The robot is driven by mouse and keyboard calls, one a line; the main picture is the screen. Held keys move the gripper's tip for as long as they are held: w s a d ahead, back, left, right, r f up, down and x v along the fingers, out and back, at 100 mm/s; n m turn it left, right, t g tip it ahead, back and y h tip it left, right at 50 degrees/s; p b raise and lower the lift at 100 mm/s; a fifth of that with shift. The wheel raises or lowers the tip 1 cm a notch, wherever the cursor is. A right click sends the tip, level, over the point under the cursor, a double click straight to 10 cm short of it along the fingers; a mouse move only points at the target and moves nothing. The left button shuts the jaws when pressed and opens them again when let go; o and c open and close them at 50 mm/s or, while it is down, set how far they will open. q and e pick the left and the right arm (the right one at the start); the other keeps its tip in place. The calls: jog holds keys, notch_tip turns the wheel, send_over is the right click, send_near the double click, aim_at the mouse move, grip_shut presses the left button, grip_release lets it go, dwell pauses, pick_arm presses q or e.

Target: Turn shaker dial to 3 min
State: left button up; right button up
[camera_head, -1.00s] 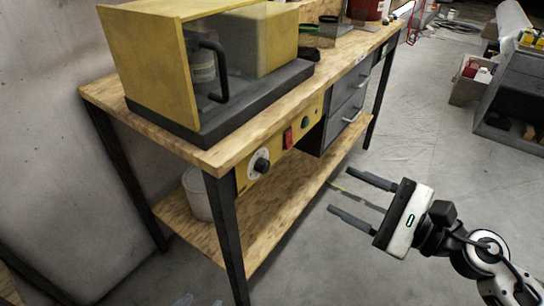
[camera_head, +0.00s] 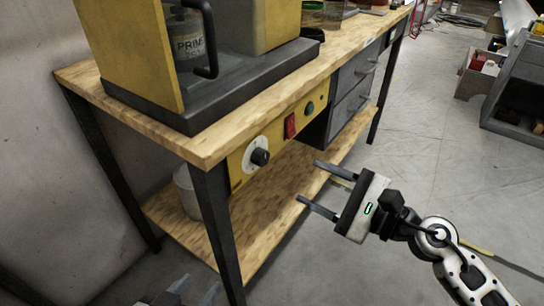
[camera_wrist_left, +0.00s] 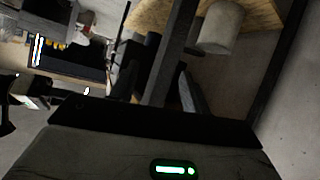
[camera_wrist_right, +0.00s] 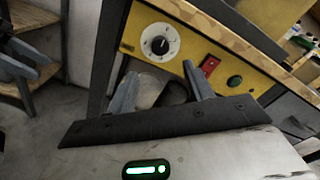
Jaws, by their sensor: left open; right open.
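The shaker dial (camera_head: 260,157) is a black knob on a white round scale, on the yellow panel (camera_head: 243,172) under the bench top's front edge. It also shows in the right wrist view (camera_wrist_right: 160,45), above and between the fingers; its scale marks are too small to read. My right gripper (camera_head: 309,181) is open and empty, to the right of the dial and apart from it; its fingers also show in the right wrist view (camera_wrist_right: 160,85). My left gripper (camera_head: 196,290) shows only in part at the bottom edge, low in front of the bench; it is open and empty.
A red switch (camera_head: 290,125) and a green button (camera_head: 310,108) sit right of the dial. The yellow shaker (camera_head: 125,60) with a black handle stands on the wooden bench (camera_head: 190,146). A dark bench leg (camera_head: 219,230) stands below left of the dial. A white bucket (camera_head: 187,192) sits on the lower shelf.

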aim_at(265, 160)
jog(key=p+x, duration=0.1)
jog(key=x, duration=0.9)
jog(key=shift+w+a, duration=0.1)
jog(key=c, duration=1)
